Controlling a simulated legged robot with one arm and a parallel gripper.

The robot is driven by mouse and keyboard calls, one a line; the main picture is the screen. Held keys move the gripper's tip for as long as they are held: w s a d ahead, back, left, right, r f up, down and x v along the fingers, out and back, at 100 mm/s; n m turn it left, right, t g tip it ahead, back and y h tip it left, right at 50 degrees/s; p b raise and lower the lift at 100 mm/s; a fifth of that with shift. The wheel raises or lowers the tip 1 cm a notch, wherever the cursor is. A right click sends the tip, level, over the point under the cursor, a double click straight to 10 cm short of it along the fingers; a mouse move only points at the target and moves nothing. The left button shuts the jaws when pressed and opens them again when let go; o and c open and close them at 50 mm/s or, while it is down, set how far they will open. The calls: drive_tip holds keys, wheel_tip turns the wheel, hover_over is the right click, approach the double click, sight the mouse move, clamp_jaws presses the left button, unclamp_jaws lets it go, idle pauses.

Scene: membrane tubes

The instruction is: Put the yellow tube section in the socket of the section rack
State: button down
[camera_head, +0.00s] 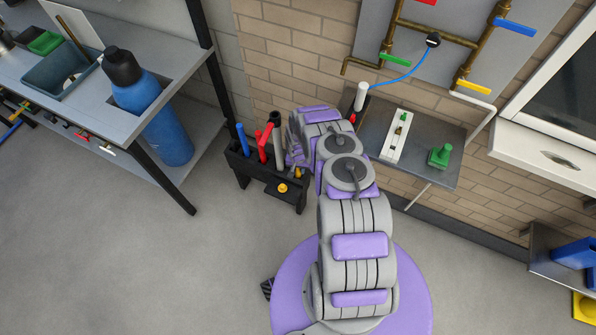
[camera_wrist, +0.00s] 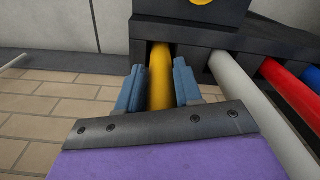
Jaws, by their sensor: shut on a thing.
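The yellow tube section (camera_wrist: 160,78) stands between the two blue fingers of my gripper (camera_wrist: 158,75) in the wrist view, and the gripper is shut on it. Its far end meets the dark section rack (camera_wrist: 185,33); I cannot tell how deep it sits in a socket. In the head view the black section rack (camera_head: 240,166) stands on the floor left of my arm. My gripper is at the rack's right end there, mostly hidden behind my arm.
In the wrist view a white tube (camera_wrist: 245,85), a red tube (camera_wrist: 283,80) and a blue tube (camera_wrist: 312,98) are beside it in the rack. A workbench (camera_head: 150,118) with a blue bottle (camera_head: 165,130) stands left. A wall shelf (camera_head: 425,165) is right; open floor (camera_head: 120,270) lies in front.

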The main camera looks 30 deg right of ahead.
drive_tip(key=shift+f, duration=0.8)
drive_tip(key=c, duration=0.8)
unclamp_jaws()
drive_tip(key=shift+o, duration=0.2)
drive_tip(key=shift+r, duration=0.1)
